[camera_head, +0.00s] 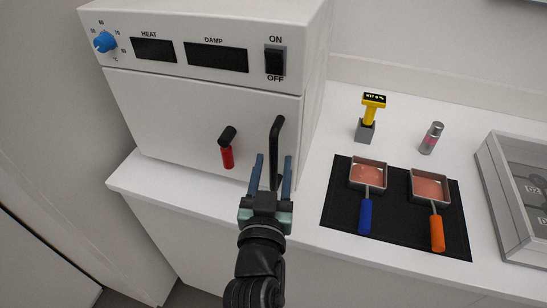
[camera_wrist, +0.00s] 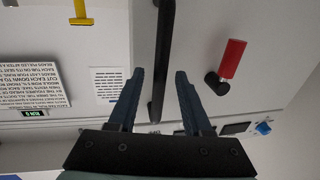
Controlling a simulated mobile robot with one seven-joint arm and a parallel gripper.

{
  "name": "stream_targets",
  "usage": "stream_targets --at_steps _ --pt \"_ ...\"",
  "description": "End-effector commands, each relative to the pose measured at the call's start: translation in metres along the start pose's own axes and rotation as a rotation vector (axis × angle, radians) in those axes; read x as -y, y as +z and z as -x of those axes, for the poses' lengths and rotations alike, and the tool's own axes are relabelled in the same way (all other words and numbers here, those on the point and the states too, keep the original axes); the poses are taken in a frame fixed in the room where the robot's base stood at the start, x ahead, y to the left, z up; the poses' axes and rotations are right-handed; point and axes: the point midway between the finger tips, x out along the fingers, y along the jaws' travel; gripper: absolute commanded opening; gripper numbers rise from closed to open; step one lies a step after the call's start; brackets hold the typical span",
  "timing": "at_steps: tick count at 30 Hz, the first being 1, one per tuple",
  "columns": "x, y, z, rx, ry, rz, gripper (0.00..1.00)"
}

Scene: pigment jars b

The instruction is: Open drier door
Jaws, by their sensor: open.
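The drier (camera_head: 205,60) is a white box on the counter. Its front door (camera_head: 180,115) looks shut flush below the control panel. A black upright bar handle (camera_head: 278,130) is at the door's right side and also shows in the wrist view (camera_wrist: 161,55). A latch with a red grip (camera_head: 227,157) and black pivot is left of the handle; it is also in the wrist view (camera_wrist: 232,58). My gripper (camera_head: 272,165) is open, with blue fingers either side of the handle's lower part. In the wrist view my gripper (camera_wrist: 160,74) shows gaps on both sides of the bar.
The panel has a blue knob (camera_head: 104,41) and a black on/off switch (camera_head: 275,60). Right of the drier, a black mat (camera_head: 395,225) holds two pans of pink material. A yellow-topped tool (camera_head: 372,107), a small jar (camera_head: 432,138) and a grey tray (camera_head: 492,185) stand nearby.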

Motion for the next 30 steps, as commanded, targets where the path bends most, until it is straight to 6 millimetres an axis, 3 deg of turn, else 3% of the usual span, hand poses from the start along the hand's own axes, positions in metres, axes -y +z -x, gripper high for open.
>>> stream_targets --at_steps 13,21,30 --pt "-0.0006 0.0000 -0.0110 0.000 0.001 0.000 0.50" --pt "-0.0005 0.0000 -0.0107 0.000 0.001 0.000 0.03" --pt "-0.0005 0.0001 -0.0106 0.000 0.001 0.000 0.00"
